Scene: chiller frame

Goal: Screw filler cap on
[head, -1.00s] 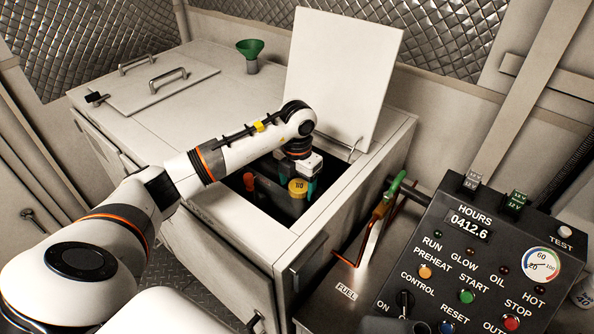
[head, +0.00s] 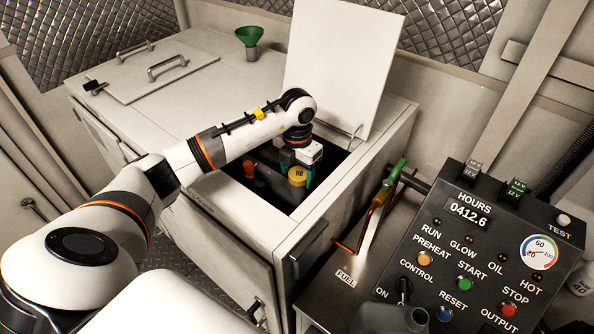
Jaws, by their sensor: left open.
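The yellow filler cap (head: 297,176), with dark lettering on top, is inside the open hatch of the pale cabinet. My left arm reaches over the cabinet, and its gripper (head: 298,168) points down into the hatch at the cap. The jaws are open, with a teal fingertip showing at the cap's right side and another partly hidden behind it. I cannot tell whether the fingers touch the cap. The filler neck under the cap is hidden. My right gripper is not in view.
The raised white lid (head: 338,65) stands behind the hatch. A red-orange cap (head: 249,168) is left of the yellow one. A green funnel (head: 249,38) stands on the cabinet top. The control panel (head: 490,250) and a green-handled lever (head: 397,172) are at the right.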

